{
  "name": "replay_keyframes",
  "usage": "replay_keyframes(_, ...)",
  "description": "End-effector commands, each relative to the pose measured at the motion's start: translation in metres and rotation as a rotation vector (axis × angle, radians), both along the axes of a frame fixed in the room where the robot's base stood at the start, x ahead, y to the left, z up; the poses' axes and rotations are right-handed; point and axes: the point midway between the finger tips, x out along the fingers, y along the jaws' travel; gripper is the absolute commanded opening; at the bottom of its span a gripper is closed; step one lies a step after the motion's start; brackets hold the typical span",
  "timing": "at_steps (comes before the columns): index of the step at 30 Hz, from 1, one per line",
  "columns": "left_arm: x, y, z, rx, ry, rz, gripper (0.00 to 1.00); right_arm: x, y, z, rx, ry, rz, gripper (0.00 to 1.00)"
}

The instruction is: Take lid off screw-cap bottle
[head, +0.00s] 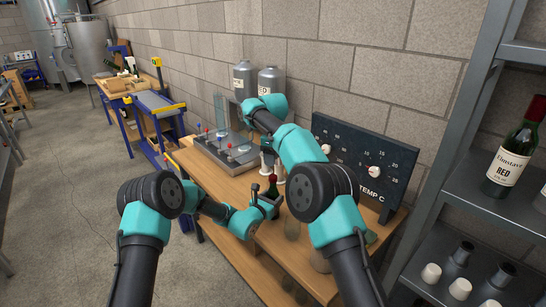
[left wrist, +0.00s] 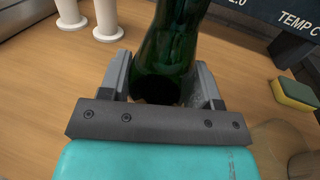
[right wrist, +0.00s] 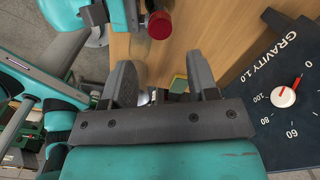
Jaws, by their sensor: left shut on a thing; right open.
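The screw-cap bottle is dark green with a dark red cap. In the head view the bottle (head: 272,190) stands roughly upright at the wooden bench, in my left gripper (head: 267,203). The left wrist view shows the green glass of the bottle (left wrist: 172,45) between the two fingers of my left gripper (left wrist: 165,85), which is shut on it. In the right wrist view the red cap (right wrist: 159,25) is at the top. My right gripper (right wrist: 160,82) is open and empty, its fingers apart from the cap. The head view does not clearly show its fingers.
A dark gauge panel (head: 365,155) stands at the back of the bench (head: 225,192). A sponge (left wrist: 295,93) lies on the bench. White cylinders (left wrist: 105,20) stand near the bottle. A grey shelf (head: 455,200) with a red-wine bottle (head: 508,155) is at the right.

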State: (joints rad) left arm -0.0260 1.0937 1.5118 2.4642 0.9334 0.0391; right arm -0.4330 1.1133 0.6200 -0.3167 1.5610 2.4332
Motion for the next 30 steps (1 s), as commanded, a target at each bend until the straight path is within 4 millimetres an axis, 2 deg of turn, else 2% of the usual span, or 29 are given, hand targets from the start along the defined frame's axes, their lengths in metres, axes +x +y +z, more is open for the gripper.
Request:
replay_keyframes(5, 0.000, 0.000, 0.000, 0.000, 0.000, 0.000, 0.00, 0.000, 0.000, 0.000, 0.000, 0.000, -0.061, 0.54)
replay_keyframes(19, 0.000, 0.000, 0.000, 0.000, 0.000, 0.000, 0.00, 0.000, 0.000, -0.005, -0.001, 0.001, -0.061, 0.54)
replay_keyframes(23, 0.000, 0.000, 0.000, 0.000, 0.000, 0.000, 0.00, 0.000, 0.000, -0.016, -0.001, 0.003, -0.060, 0.54)
replay_keyframes(30, 0.000, 0.000, 0.000, 0.000, 0.000, 0.000, 0.00, 0.000, 0.000, -0.049, -0.001, 0.003, -0.061, 0.54)
